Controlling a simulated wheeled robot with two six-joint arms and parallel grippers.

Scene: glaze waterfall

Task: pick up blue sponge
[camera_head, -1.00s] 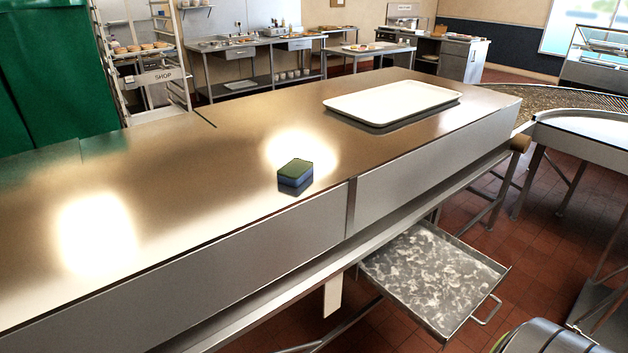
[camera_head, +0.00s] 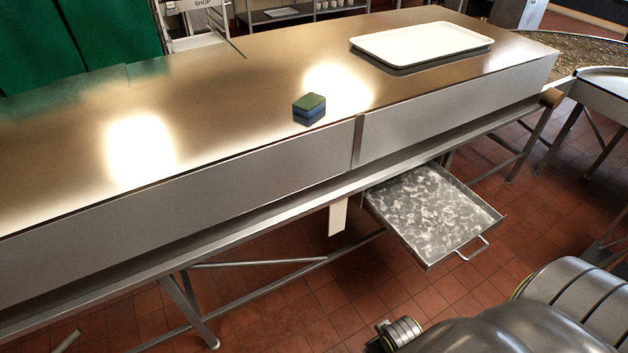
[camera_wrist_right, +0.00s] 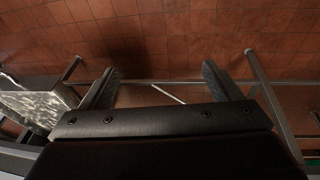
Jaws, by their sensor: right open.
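The blue sponge (camera_head: 309,109), with a green top layer, lies on the steel counter (camera_head: 230,100) near its front edge in the head view. Nothing touches it. In the right wrist view my right gripper (camera_wrist_right: 158,85) is open and empty, its two dark fingers spread apart over the tiled floor. The sponge does not show in that view. In the head view part of my right arm shows at the lower right, below and in front of the counter. My left gripper is in neither view.
A white tray (camera_head: 420,44) lies on the counter at the back right. A metal drawer (camera_head: 432,212) with a handle sticks out below the counter front. Counter legs and braces stand on the red tiled floor (camera_head: 290,310). The counter around the sponge is clear.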

